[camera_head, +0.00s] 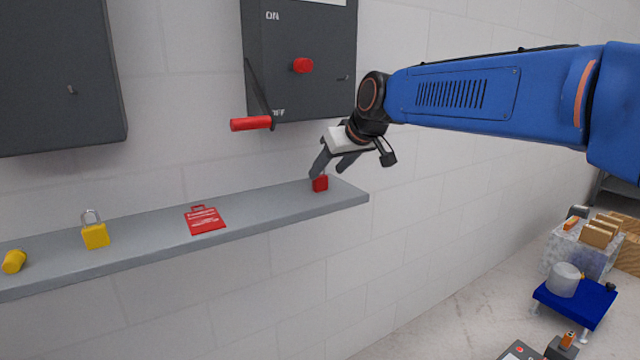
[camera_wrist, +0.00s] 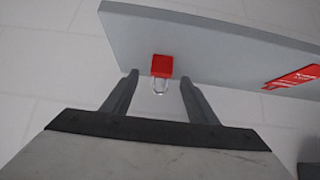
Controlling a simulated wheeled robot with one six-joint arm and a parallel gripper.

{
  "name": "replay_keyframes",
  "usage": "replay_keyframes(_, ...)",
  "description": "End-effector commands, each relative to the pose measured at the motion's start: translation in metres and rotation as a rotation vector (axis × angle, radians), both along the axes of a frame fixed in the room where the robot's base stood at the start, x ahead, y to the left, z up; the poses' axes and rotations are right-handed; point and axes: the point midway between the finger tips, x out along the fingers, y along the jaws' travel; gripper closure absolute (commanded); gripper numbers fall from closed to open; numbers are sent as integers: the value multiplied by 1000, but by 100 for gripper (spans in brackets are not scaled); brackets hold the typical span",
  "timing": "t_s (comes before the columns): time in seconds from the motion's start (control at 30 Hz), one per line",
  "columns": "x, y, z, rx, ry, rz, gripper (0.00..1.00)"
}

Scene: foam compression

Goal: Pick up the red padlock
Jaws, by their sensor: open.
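The red padlock (camera_head: 320,184) stands near the right end of the grey wall shelf (camera_head: 265,215) in the head view. In the wrist view the red padlock (camera_wrist: 162,66) shows its red body, with its silver shackle toward my gripper. My gripper (camera_head: 333,168) is just above the padlock, and its fingers partly hide the shackle in the head view. In the wrist view my gripper (camera_wrist: 160,80) is open, with one finger on each side of the shackle and clear gaps between. The padlock rests on the shelf and is not gripped.
A red tag (camera_head: 205,220), a yellow padlock (camera_head: 95,235) and another yellow item (camera_head: 14,261) lie farther left on the shelf. A dark switch box (camera_head: 300,60) with a red-handled lever (camera_head: 251,124) hangs above the shelf, left of my gripper.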

Motion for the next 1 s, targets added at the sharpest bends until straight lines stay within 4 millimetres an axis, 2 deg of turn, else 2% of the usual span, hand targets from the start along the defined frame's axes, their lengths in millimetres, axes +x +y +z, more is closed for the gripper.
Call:
replay_keyframes(0.27,8,6,-10,0,0,0,47)
replay_keyframes(0.6,31,24,-39,-1,2,0,47)
replay_keyframes(0.87,34,26,-42,1,-1,0,47)
replay_keyframes(0.97,34,26,-42,0,0,0,66)
replay_keyframes(1.0,34,26,-42,0,0,0,76)
